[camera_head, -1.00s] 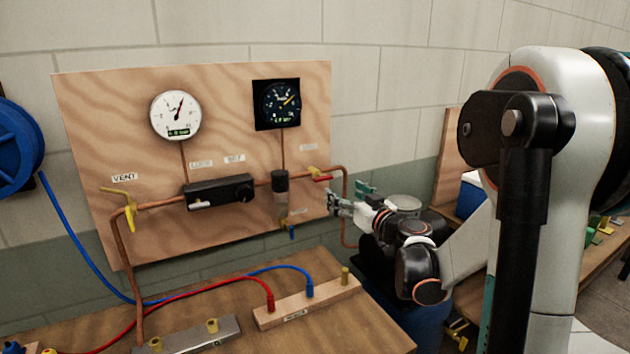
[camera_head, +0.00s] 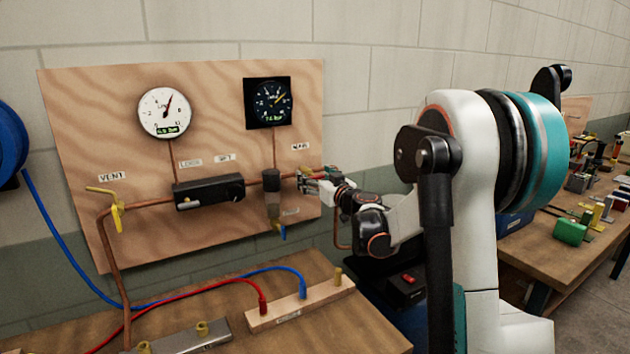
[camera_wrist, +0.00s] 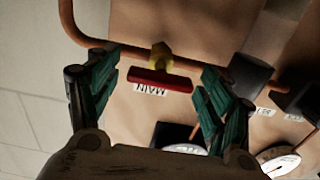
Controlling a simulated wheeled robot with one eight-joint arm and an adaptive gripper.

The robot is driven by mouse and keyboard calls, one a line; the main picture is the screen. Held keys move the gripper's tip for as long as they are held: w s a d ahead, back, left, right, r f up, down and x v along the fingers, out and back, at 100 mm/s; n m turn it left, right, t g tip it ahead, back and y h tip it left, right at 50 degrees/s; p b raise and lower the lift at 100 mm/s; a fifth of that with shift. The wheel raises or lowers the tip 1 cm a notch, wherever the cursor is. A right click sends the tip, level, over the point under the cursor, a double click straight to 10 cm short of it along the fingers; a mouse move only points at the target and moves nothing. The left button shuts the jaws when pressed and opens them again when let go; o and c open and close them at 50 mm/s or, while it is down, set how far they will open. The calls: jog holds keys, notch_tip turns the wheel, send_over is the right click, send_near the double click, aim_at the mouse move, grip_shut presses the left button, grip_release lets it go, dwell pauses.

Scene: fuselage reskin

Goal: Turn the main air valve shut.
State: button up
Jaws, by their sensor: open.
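The main air valve has a red lever handle (camera_wrist: 160,79) on a brass body (camera_wrist: 160,56), set on the copper pipe (camera_wrist: 110,45) beside the MAIN label (camera_wrist: 150,89). In the wrist view the handle lies between the two green fingers of my gripper (camera_wrist: 157,95), with a gap on each side. The gripper is open, and nothing is held. The handle lies nearly in line with the pipe there. In the head view my gripper (camera_head: 315,181) is at the board's right edge below the MAIN label (camera_head: 300,147) and hides most of the valve.
The plywood board (camera_head: 90,130) carries a white gauge (camera_head: 165,113), a dark gauge (camera_head: 269,103), a black regulator (camera_head: 208,192), a filter bowl (camera_head: 272,200) and a yellow vent valve (camera_head: 117,212). A bench with hoses (camera_head: 185,300) stands below.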

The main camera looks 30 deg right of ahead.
jog(key=shift+w, duration=0.15)
jog(key=shift+c, duration=0.3)
jog(key=c, duration=1)
jog(key=m, duration=0.4)
jog(key=shift+m+p, duration=0.35)
jog(key=shift+m, duration=0.05)
jog(key=m, duration=0.4)
jog(key=shift+d+m, duration=0.1)
jog(key=shift+m, duration=0.2)
jog(key=m, duration=0.4)
jog(key=shift+f+p, duration=0.1)
jog(key=shift+p, duration=0.3)
jog(key=shift+m, duration=2.3)
